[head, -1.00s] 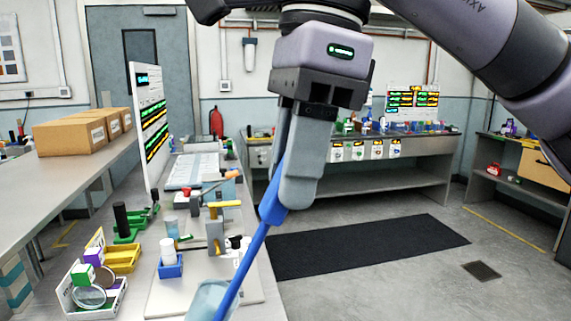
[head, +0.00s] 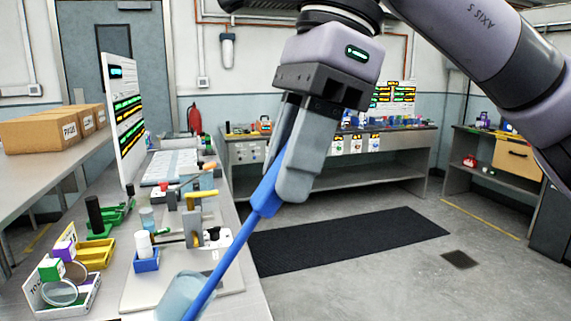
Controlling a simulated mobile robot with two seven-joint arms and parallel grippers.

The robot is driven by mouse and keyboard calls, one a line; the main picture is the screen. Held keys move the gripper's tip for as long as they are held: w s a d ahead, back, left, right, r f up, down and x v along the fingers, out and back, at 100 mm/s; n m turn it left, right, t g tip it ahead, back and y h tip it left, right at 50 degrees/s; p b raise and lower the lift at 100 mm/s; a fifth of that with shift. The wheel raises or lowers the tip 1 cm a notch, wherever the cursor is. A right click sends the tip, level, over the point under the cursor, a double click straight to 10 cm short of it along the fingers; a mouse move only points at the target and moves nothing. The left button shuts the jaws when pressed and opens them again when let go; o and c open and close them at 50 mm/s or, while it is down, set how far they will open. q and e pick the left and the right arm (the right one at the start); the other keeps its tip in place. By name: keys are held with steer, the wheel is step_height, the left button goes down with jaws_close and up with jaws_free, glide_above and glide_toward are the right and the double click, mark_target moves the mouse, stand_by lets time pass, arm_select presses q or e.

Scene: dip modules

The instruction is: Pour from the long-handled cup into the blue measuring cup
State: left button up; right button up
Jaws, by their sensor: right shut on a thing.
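My right gripper (head: 281,188) is shut on the blue handle of the long-handled cup (head: 239,246). The handle slants down and left to the bottom edge of the head view. A pale blue translucent vessel (head: 178,294) shows beside the handle's lower end, cut by the frame; I cannot tell whether it is the cup's bowl or a separate vessel. A small light blue cup (head: 147,218) stands on the bench behind a blue holder; I cannot tell whether it is the blue measuring cup. My left gripper is not in view.
The blue holder (head: 146,263) carries a white bottle (head: 143,243). A yellow-topped stand (head: 193,222), a yellow tray (head: 96,255) and a white box of small items (head: 60,293) are near. A tall display panel (head: 122,120) rises behind. The floor at right is open.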

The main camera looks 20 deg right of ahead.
steer(key=shift+d+f+y+b, duration=0.6)
steer(key=shift+f+b, duration=0.35)
steer(key=shift+b, duration=0.65)
steer(key=shift+d, duration=0.1)
steer(key=shift+f, duration=0.1)
stand_by(0.7)
steer(key=f+b, duration=0.1)
steer(key=b, duration=0.1)
steer(key=d+f+y+b, duration=0.1)
steer(key=f+b, duration=0.1)
steer(key=d+f+y+b, duration=0.1)
steer(key=f+b, duration=0.1)
steer(key=shift+d+b, duration=0.25)
steer(key=shift+b, duration=0.15)
stand_by(0.4)
stand_by(0.7)
stand_by(0.9)
